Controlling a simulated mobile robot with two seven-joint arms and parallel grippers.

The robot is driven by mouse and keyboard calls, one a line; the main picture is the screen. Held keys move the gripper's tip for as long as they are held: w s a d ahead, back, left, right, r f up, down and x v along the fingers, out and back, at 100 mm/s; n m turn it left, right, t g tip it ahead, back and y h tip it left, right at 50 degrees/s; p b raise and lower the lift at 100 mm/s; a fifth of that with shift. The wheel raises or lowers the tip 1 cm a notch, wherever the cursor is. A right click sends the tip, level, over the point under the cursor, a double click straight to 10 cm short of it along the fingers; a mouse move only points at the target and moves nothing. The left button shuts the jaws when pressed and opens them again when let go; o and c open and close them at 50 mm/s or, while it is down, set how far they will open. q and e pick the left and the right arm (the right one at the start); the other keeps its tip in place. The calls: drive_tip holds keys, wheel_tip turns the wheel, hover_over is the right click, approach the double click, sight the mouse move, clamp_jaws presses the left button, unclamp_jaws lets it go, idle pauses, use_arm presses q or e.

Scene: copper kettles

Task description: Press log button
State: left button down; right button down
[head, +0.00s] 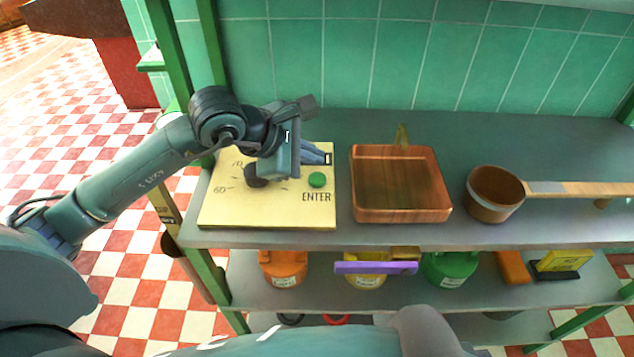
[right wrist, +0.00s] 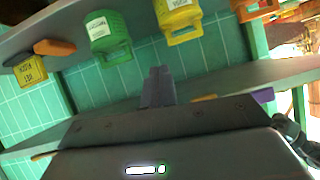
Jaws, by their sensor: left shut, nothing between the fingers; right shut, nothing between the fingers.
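The yellow panel (head: 222,205) lies on the top shelf at the left. It bears a round green button (head: 317,180) above the word ENTER, and a dark dial knob (head: 257,177) with number marks around it. My left gripper (head: 325,157) is shut and empty, with its fingertips just behind and slightly right of the green button in the head view. I see no contact with the button. My right gripper (right wrist: 158,72) is shut and empty in the right wrist view, away from the panel.
A square copper tray (head: 400,213) stands right of the panel, then a copper pan (head: 490,195) with a long wooden handle. The lower shelf holds an orange container (head: 283,270), a green one (head: 450,268) and a purple bar (head: 375,268). A green post (head: 180,70) rises at left.

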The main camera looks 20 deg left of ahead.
sight(311, 180)
use_arm(q)
wheel_tip(311, 180, down, 2)
drive_tip(key=shift+b, duration=0.45)
idle(0.8)
idle(0.9)
drive_tip(key=shift+f+b, duration=0.35)
drive_tip(key=shift+b, duration=0.3)
drive_tip(key=shift+f+b, duration=0.6)
drive_tip(key=shift+b, duration=0.05)
idle(0.4)
drive_tip(key=shift+r, duration=0.15)
drive_tip(key=shift+r+p, duration=0.45)
drive_tip(key=shift+r, duration=0.4)
